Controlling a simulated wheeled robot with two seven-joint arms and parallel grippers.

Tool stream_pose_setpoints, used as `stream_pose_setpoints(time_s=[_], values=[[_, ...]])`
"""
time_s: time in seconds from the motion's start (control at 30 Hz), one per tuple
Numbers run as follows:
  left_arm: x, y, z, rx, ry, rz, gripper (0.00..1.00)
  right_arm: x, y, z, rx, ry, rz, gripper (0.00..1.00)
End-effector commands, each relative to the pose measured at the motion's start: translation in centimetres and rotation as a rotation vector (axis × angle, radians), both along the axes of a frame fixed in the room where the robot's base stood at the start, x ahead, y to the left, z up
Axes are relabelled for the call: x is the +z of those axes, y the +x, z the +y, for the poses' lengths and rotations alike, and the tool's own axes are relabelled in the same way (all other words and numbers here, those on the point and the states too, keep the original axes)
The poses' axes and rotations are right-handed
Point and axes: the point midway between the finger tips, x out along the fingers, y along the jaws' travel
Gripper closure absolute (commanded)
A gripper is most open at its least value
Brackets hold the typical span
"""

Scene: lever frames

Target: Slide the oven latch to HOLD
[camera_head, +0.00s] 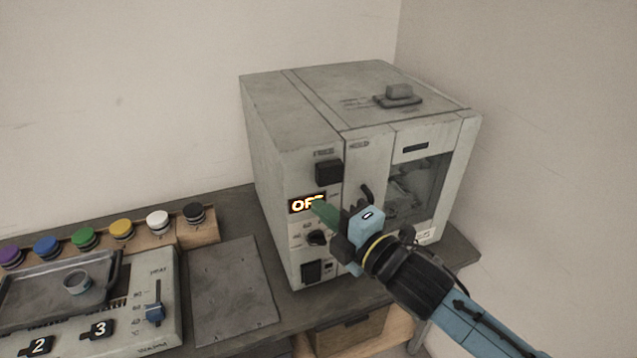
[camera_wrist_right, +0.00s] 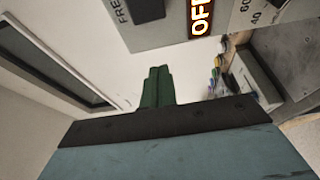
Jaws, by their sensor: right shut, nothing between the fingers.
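The oven (camera_head: 270,150) is a grey box on the bench. Its latch, a black block (camera_head: 328,171), sits high on the front panel under the FREE label; the HOLD label (camera_head: 359,143) is to its right. The latch also shows partly, cut by the top edge, in the right wrist view (camera_wrist_right: 146,9), beside FREE lettering. My right gripper (camera_head: 322,211) has green fingers, shut and empty, in front of the panel just below the latch by the lit display. The fingers also show together in the wrist view (camera_wrist_right: 157,87), apart from the latch. My left gripper is not in view.
The lit display (camera_head: 300,205) reads OFF, partly covered by my fingers. Below are a dark knob (camera_head: 316,238) and a black switch (camera_head: 311,271). A dark door handle (camera_head: 367,193) stands right of the panel. Several coloured buttons and a slider unit (camera_head: 155,312) are at left.

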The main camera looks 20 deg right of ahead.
Motion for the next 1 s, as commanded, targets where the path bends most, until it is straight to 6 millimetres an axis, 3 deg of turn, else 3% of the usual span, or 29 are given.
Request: stream_pose_setpoints(time_s=[0.37, 0.43, 0.6, 1.0], values=[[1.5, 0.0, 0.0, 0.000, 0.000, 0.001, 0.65, 0.3, 7.3, 2.9, -0.001, 0.003, -0.001, 1.00], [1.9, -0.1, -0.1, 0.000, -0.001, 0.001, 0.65, 0.1, 7.0, 1.2, -0.002, -0.005, 0.002, 1.00], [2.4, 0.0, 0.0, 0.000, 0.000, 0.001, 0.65, 0.1, 7.0, -0.7, 0.000, -0.002, 0.002, 1.00], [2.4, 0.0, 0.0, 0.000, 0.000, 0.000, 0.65, 0.0, 7.0, -1.3, 0.000, 0.000, 0.000, 1.00]])
